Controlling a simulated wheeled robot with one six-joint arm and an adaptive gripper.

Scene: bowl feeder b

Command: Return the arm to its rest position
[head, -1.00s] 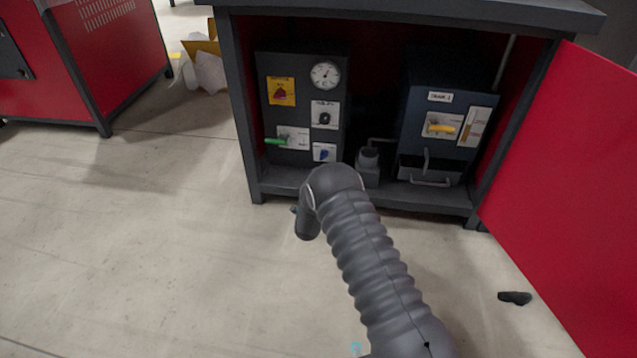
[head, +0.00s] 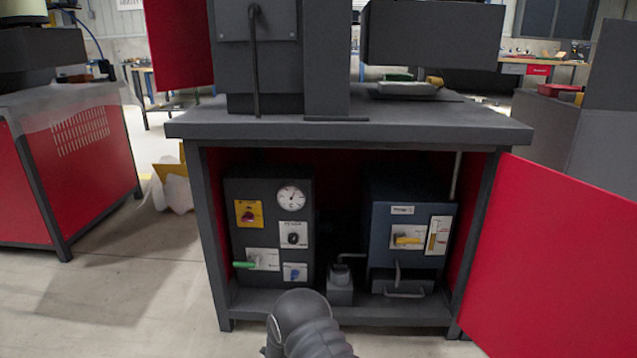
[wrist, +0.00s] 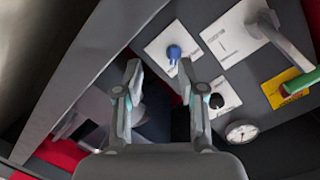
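My gripper (wrist: 160,68) shows in the wrist view with its two fingers apart and nothing between them. It faces the control panel; a blue knob (wrist: 174,52) and a black knob (wrist: 215,101) appear beyond and beside the right finger. I cannot tell the distance to the panel. In the head view my ribbed dark grey arm (head: 315,335) shows only at the bottom middle, in front of the open cabinet (head: 510,132). The gripper itself is hidden from that view.
The dark control box (head: 268,230) has a gauge (head: 291,198) and a green-handled lever (head: 244,265). A blue box (head: 411,222) with a yellow handle stands at right. The red door (head: 560,250) hangs open at right. Floor (head: 130,300) at left is clear.

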